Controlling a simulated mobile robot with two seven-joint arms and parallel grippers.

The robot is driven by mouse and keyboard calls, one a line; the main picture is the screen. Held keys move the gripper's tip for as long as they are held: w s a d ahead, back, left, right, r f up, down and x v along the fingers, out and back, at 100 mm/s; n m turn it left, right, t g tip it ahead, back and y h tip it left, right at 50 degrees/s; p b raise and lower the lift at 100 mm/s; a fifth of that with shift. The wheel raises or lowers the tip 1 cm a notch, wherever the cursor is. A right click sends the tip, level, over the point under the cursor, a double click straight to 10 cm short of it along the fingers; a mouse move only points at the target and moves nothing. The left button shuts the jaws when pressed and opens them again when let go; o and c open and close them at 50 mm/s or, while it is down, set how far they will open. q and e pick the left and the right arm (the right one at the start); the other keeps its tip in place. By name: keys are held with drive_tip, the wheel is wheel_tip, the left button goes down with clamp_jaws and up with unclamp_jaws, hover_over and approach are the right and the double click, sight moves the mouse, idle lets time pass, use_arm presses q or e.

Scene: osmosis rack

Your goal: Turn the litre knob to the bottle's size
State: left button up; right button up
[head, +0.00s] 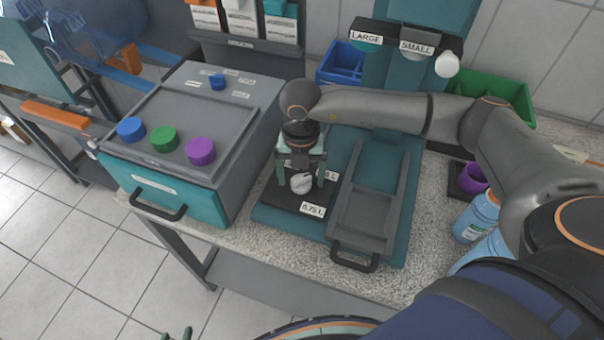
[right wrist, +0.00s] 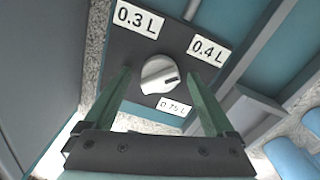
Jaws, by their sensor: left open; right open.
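The white litre knob (right wrist: 160,74) sits on a dark plate (right wrist: 125,48) with labels 0.3 L (right wrist: 138,19), 0.4 L (right wrist: 209,50) and 0.75 L (right wrist: 173,106). Its dark mark appears to face right, between 0.4 L and 0.75 L. My right gripper (head: 301,180) is open above the knob, with a finger on either side; contact cannot be told. A blue bottle (head: 477,217) stands at right, with another partly hidden behind my arm; no size is readable. My left gripper (head: 177,335) is open at the bottom edge, mostly out of view, away from the knob.
A grey tray with a handle (head: 368,215) lies right of the knob. A teal-fronted box (head: 163,200) with blue, green and purple knobs stands left. A LARGE/SMALL stand (head: 400,40), a blue bin (head: 342,62) and a green bin (head: 490,88) are behind. A purple cup (head: 470,178) is at right.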

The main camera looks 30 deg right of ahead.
drive_tip(key=c, duration=1.4)
